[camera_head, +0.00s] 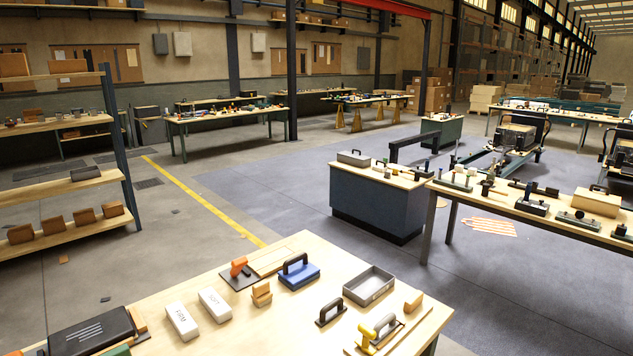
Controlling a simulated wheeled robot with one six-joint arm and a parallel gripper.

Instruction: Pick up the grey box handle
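On the near wooden table (240,325), an open grey box (369,286), like a shallow tray, sits towards the right; I see no handle on it. Just left of it, a dark arched handle (331,309) stands upright on a small base. A grey lidded box (353,158) with a small handle on top sits on the dark blue cabinet behind the table. I cannot tell which of these the task names. My gripper is not in view.
The near table also holds a blue box with a black handle (299,275), an orange-handled tool (239,267), white blocks (182,321), a black case (92,334) and a yellow tool (367,338). A shelf (62,188) stands left. Open floor (200,205) lies behind.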

